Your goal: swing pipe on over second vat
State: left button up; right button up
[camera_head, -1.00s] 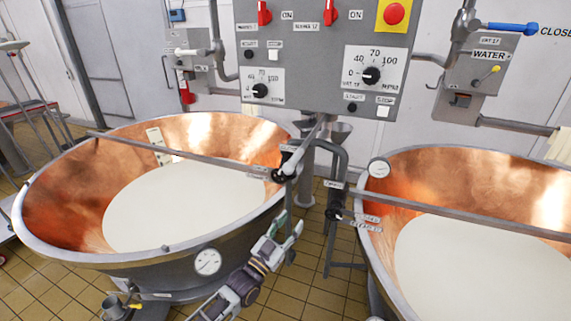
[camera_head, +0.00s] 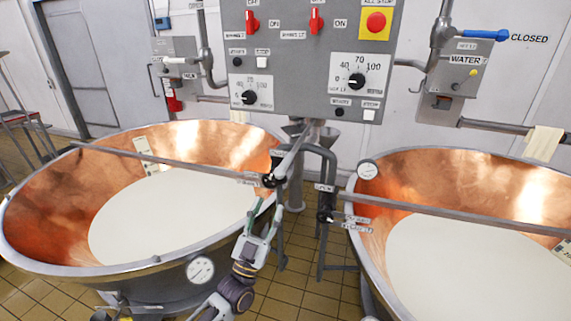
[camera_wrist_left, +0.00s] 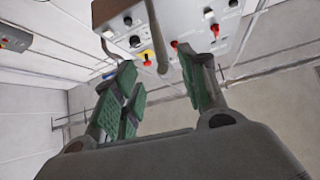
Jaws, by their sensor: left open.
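Two copper vats hold white liquid: the left vat (camera_head: 27,232) and the right vat (camera_head: 352,232). A slanting grey pipe (camera_head: 292,153) runs from under the control panel to a dark fitting (camera_head: 270,180) by the left vat's right rim. Beside it a bent pipe (camera_head: 330,160) drops to another dark fitting (camera_head: 326,214). My left gripper (camera_head: 264,214) is open, fingers up, just below the first fitting, by the left vat's rim. In the left wrist view a grey pipe (camera_wrist_left: 156,42) shows beyond my open fingers (camera_wrist_left: 163,98), apparently untouched. My right gripper is out of view.
A control panel (camera_head: 305,50) with red switches and dials hangs above the gap between the vats. Long bars (camera_head: 165,161) (camera_head: 440,211) cross both vats. A gauge (camera_head: 200,270) sits on the left vat's side. The tiled floor (camera_head: 296,262) between them is narrow.

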aim_at(286, 163)
pick_arm(q)
jog(key=shift+p+x, duration=1.75)
jog(key=shift+x, duration=5.15)
grip_shut()
